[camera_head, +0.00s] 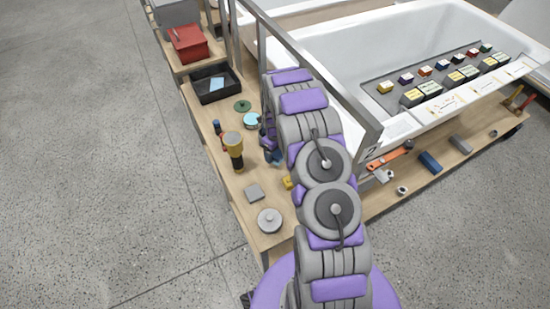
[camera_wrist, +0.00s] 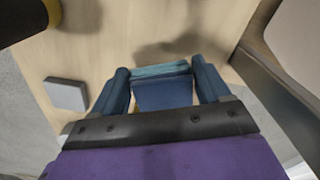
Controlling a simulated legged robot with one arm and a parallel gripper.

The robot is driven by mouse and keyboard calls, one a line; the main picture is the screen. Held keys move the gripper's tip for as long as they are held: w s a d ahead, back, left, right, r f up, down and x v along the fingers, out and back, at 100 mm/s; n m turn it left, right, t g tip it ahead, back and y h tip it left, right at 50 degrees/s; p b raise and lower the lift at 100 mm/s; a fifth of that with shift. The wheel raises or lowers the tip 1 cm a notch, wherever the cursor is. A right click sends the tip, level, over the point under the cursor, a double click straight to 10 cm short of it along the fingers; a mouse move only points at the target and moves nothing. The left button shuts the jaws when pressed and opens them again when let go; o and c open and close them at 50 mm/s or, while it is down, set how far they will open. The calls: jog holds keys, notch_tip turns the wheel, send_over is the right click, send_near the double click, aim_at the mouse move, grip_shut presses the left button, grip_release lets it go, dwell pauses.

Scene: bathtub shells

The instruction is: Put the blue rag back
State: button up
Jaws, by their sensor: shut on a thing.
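My gripper (camera_wrist: 163,78) is shut on the blue rag (camera_wrist: 163,93), a folded dark blue piece with a teal far edge, gripped between the two blue fingers in the wrist view. It appears held above the wooden bench top (camera_wrist: 140,30), with a shadow beyond it. In the camera_head view my gripper (camera_head: 270,148) is over the left part of the bench, largely hidden by my arm, and the rag cannot be clearly made out there.
A black tray (camera_head: 208,97) with a light blue piece inside and a red box (camera_head: 188,45) stand at the back left. A yellow-and-black tool (camera_head: 233,148), a grey block (camera_head: 254,192) and a round grey disc (camera_head: 269,220) are nearby. A metal frame (camera_head: 330,85) runs beside my arm, before the white tub (camera_head: 345,50).

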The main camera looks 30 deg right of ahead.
aim_at(275, 156)
notch_tip(275, 156, down, 4)
jog(key=shift+d+r+b, duration=0.1)
jog(key=shift+r+b, duration=0.05)
jog(key=shift+b, duration=0.25)
jog(key=shift+r, duration=0.1)
jog(key=o, duration=1)
